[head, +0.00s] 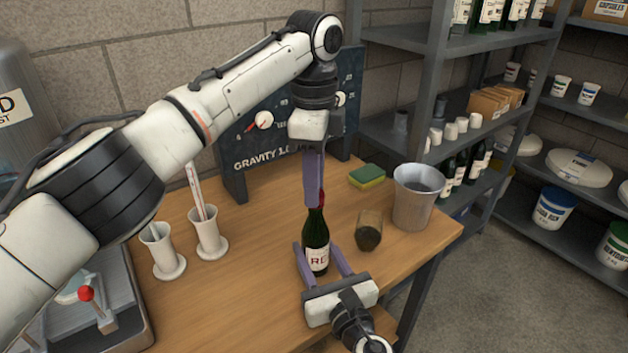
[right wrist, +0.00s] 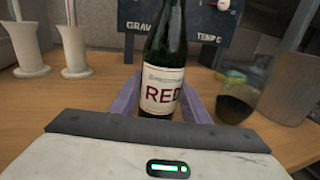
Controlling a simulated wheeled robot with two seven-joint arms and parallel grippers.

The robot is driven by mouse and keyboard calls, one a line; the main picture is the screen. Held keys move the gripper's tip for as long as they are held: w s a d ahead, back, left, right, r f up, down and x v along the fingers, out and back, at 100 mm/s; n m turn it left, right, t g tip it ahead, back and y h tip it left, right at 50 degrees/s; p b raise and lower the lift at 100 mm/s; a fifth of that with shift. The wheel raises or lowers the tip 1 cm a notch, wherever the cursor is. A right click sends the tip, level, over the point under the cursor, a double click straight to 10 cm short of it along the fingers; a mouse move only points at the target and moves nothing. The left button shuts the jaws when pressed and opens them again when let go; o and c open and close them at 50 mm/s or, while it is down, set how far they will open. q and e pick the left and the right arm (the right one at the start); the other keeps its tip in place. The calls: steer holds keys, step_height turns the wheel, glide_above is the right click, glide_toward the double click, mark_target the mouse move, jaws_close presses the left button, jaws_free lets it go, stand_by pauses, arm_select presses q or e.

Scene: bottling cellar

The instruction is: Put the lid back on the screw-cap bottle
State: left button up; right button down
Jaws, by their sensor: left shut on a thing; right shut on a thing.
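The screw-cap bottle (head: 317,243) is dark green glass with a pale label and stands upright on the wooden table. In the right wrist view the bottle (right wrist: 163,90) shows "RED" in red letters. My right gripper (head: 317,252) is shut on the bottle's body, one purple finger on each side. My left gripper (head: 314,200) points straight down over the neck and is shut on the red lid (head: 321,198), which its fingers partly hide. The lid is in line with the neck top; I cannot tell whether it is seated.
A glass of dark liquid (head: 369,231) and a metal bucket (head: 417,197) stand right of the bottle. A sponge (head: 367,176) lies behind them. Two white-based cylinders (head: 208,235) stand left. A dark gauge panel (head: 270,128) is at the back. Table between cylinders and bottle is clear.

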arm_select(q)
steer(key=m, duration=0.5)
steer(key=shift+d, duration=0.1)
steer(key=m, duration=0.6)
steer(key=shift+w, duration=0.1)
steer(key=m, duration=0.6)
steer(key=shift+d+f+m, duration=0.1)
steer(key=shift+m, duration=0.2)
steer(key=m, duration=0.5)
steer(key=o, duration=1)
steer(key=shift+r, duration=2.3)
